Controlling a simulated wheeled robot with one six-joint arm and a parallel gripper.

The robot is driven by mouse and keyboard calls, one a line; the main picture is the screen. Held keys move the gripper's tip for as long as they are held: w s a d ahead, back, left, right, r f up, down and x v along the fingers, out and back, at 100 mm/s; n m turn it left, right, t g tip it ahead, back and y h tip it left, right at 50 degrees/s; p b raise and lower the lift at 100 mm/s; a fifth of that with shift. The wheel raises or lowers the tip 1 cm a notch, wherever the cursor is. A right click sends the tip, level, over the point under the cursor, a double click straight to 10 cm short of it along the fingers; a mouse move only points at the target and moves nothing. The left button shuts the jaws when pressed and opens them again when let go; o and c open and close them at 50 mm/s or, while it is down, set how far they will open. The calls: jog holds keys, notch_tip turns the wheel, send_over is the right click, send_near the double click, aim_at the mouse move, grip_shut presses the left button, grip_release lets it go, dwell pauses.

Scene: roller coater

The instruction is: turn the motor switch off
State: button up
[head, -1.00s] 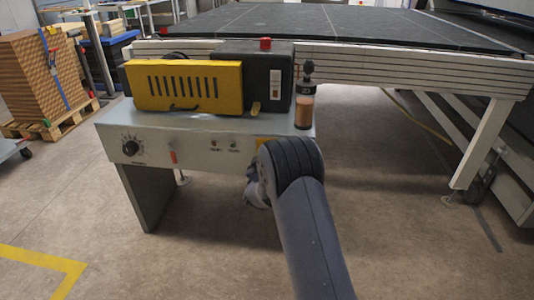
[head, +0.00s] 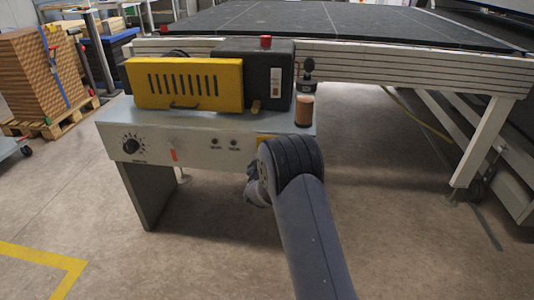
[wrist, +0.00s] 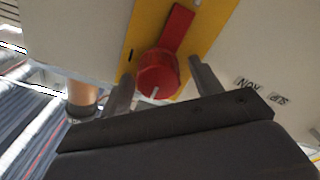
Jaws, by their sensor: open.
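The motor switch is a red rotary knob (wrist: 158,74) with a long handle on a yellow plate (wrist: 207,22) in the wrist view. Its handle points up and to the right in that picture. My gripper (wrist: 161,82) is open, with one finger on each side of the round base of the knob. Gaps show between the fingers and the knob. In the head view only a corner of the yellow plate (head: 262,139) shows on the grey front panel. My arm hides the knob and my fingers there. Two indicator lamps (head: 224,142) on the panel look dark.
The roller coater (head: 185,84) has a yellow cover, a black dial (head: 131,146) and a red tab (head: 173,155) on its front. A brown cylinder (head: 304,110) stands at its right end. A long dark-topped table (head: 330,24) stands behind. The floor in front is clear.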

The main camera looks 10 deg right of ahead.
jog(key=p+v, duration=0.2)
jog(key=v, duration=0.8)
jog(key=shift+s, duration=0.4)
jog(key=shift+w, duration=0.1)
jog(key=b+x, duration=0.2)
jog(key=x, duration=0.8)
jog(key=shift+w, duration=0.35)
jog(key=shift+s, duration=0.15)
